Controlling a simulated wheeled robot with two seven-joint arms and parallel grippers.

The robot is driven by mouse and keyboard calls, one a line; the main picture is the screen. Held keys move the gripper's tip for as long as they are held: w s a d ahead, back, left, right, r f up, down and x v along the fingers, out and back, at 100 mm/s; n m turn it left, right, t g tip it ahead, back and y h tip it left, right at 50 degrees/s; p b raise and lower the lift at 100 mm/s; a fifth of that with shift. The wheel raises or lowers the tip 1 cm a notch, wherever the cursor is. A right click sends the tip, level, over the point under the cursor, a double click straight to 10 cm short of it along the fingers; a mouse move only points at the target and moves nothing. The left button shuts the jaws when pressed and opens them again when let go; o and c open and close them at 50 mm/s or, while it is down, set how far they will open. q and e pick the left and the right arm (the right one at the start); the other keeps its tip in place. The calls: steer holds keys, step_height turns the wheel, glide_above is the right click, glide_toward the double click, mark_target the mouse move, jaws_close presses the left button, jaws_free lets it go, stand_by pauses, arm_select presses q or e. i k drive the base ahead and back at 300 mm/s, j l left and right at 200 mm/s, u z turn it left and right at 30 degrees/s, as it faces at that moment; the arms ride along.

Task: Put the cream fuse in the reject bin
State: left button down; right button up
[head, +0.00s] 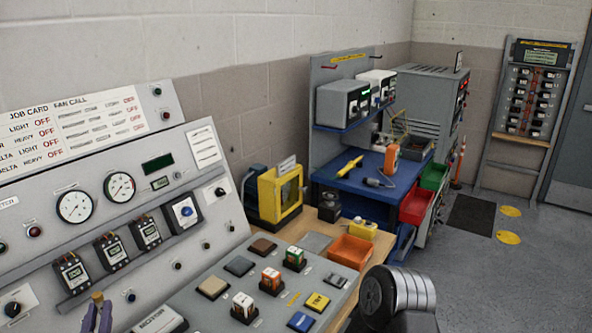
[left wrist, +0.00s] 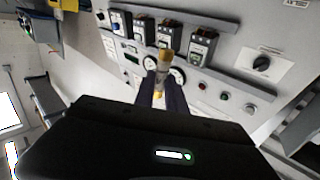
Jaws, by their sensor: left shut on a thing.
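My left gripper (head: 98,318) is at the bottom left, in front of the sloped panel. It is shut on the cream fuse (head: 97,297), whose tan end sticks up above the fingers. In the left wrist view the fuse (left wrist: 166,62) stands out between the dark fingertips (left wrist: 162,92); its lower part is partly hidden. An open orange bin (head: 350,252) sits on the bench to the right, well away from the gripper. A red bin (head: 416,208) is at the blue cart. I cannot read a reject label on either. My right gripper is not in view.
The sloped panel carries gauges (head: 75,206) and several black modules (head: 72,272). Coloured blocks (head: 271,280) stand on the lower desk (head: 222,310). A yellow boxed machine (head: 278,196) and a small yellow-topped item (head: 364,228) stand near the orange bin. A green bin (head: 433,176) is farther back.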

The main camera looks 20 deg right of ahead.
mark_target(350, 257)
steer(key=i+l+z, duration=0.1)
steer(key=z, duration=0.25)
steer(key=i+l+z, duration=0.1)
steer(key=z, duration=0.3)
steer(key=i+l+z, duration=0.1)
steer(key=z, duration=0.25)
steer(key=i+l+z, duration=0.25)
steer(key=i, duration=0.35)
steer(key=i+l+z, duration=0.25)
steer(key=i, duration=0.4)
steer(key=i+l+z, duration=0.2)
steer(key=i, duration=1.05)
